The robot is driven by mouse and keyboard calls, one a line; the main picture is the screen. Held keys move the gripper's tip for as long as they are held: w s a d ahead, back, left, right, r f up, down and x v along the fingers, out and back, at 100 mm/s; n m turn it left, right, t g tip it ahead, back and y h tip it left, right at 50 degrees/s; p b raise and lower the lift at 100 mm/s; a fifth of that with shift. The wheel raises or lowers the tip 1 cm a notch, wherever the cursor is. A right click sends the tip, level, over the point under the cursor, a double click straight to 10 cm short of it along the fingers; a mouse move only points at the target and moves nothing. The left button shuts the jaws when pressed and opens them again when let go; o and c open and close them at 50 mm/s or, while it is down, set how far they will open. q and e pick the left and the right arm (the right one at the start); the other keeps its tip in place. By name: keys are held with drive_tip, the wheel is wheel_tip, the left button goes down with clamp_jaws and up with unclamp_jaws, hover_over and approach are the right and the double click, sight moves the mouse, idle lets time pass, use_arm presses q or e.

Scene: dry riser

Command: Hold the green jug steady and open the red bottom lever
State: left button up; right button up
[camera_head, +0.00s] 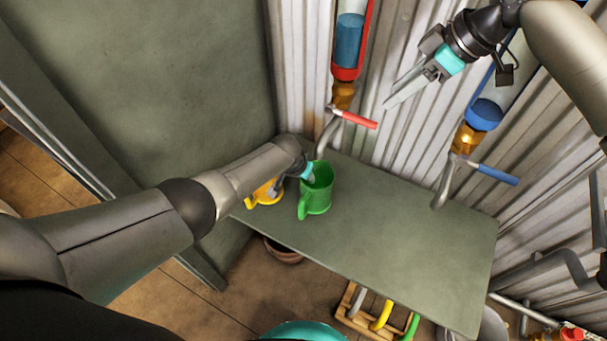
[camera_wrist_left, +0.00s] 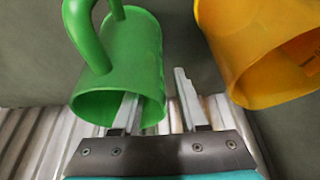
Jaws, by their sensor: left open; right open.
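The green jug (camera_head: 318,192) stands upright on the grey-green table, below the red lever's spout. My left gripper (camera_head: 309,174) is at its rim, open. In the left wrist view, the jug (camera_wrist_left: 125,55) is close. One finger of the left gripper (camera_wrist_left: 156,88) appears to reach into its mouth, the other lies outside its wall. I cannot tell whether they touch it. The red lever (camera_head: 357,120) sticks out to the right from the tap under the red-framed tube. My right gripper (camera_head: 388,104) is open and empty, above and to the right of this lever.
A yellow jug (camera_head: 264,194) stands left of the green one, partly behind my left arm. A blue lever (camera_head: 493,175) and blue-framed tube (camera_head: 484,112) are to the right. The table (camera_head: 410,245) is clear right of the green jug. Corrugated wall (camera_head: 405,140) stands behind.

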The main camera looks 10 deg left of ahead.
idle(0.3)
use_arm(q)
clamp_jaws()
idle(1.3)
